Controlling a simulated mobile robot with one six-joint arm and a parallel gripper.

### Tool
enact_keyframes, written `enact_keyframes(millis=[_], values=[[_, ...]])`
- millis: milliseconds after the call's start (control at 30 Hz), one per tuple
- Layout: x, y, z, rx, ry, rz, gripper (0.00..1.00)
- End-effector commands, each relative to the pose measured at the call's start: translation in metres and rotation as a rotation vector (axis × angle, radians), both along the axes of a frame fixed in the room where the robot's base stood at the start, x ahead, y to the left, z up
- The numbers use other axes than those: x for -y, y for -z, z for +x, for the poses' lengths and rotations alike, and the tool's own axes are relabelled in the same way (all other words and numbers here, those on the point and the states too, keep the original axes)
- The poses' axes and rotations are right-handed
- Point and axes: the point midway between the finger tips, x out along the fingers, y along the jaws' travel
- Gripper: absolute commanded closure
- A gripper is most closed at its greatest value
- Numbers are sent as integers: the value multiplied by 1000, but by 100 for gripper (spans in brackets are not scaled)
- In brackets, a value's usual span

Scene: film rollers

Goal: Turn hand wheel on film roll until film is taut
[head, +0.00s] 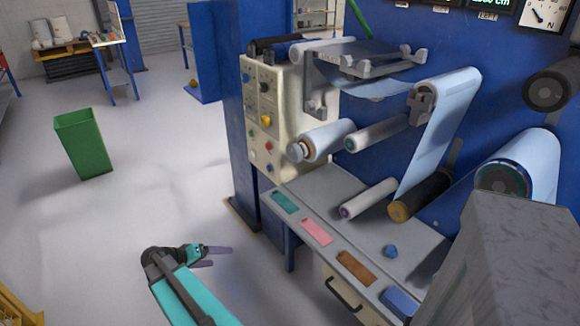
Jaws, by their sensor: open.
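The film machine carries several rollers. A light-blue film roll (328,138) sticks out of the cream control panel, and a grey round hand wheel (298,151) appears to be on its near end. Light-blue film (438,135) runs steeply down from an upper right roller to a dark roller with a tan end (418,196). Another stretch of film (372,89) hangs curved below the upper bracket; its tension is hard to judge. My gripper (222,257) is open and empty, low over the floor, left of the machine bench and well away from the wheel.
The cream panel (272,115) has several knobs and buttons. A large film roll (520,165) is at right. A green bin (82,145) stands left; floor between is clear.

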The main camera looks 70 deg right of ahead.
Motion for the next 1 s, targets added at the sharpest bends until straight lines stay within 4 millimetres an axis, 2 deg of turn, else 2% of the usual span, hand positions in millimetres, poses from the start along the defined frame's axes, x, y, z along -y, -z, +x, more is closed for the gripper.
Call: enact_keyframes(millis=[33,200,400,500,600,700,800,1000], values=[[29,-10,1,34,44,-73,20],[111,-72,-10,141,171,-327,20],[191,-155,-39,260,298,-632,20],[220,-194,-56,307,344,-765,20],[238,-223,-71,342,374,-865,20],[247,-243,-80,364,389,-928,20],[251,-251,-84,372,396,-955,20],[251,-253,-84,373,395,-958,20]])
